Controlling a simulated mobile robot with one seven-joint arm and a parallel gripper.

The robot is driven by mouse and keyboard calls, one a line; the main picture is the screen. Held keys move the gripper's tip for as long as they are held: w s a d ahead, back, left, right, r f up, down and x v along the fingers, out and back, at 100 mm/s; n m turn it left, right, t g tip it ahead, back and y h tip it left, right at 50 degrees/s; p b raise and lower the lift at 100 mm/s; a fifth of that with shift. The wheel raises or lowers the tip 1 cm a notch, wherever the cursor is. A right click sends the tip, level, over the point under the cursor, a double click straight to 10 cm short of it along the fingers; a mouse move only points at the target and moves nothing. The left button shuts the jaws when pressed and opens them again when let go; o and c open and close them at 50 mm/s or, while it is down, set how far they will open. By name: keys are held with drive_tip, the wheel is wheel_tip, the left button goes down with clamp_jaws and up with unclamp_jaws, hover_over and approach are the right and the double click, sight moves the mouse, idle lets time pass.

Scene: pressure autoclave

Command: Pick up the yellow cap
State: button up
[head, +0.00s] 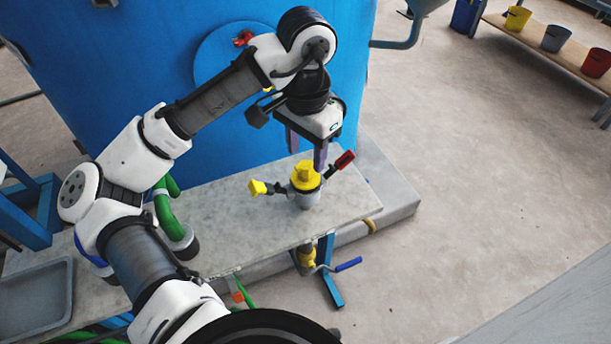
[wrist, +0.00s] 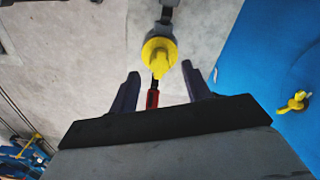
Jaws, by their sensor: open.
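The yellow cap (head: 306,176) sits on top of an upright grey fitting (head: 307,198) on the bench. It has a raised grip across its top. My gripper (head: 306,158) is open and points down just above and behind the cap. In the wrist view the cap (wrist: 160,58) shows ahead of the gap between the two open fingers (wrist: 160,70), with nothing held. The cap looks apart from both fingers, but the exact height gap is hard to tell.
A red handle (head: 340,163) and a yellow handle (head: 257,188) stick out from the fitting on either side. The blue tank (head: 150,90) rises close behind the bench (head: 245,225). Green hose (head: 165,210) and a grey tray (head: 36,298) are at left. Open floor lies right.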

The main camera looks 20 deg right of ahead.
sight(306, 164)
wheel_tip(306, 164, down, 4)
drive_tip(key=shift+f, duration=0.1)
clamp_jaws()
idle(0.4)
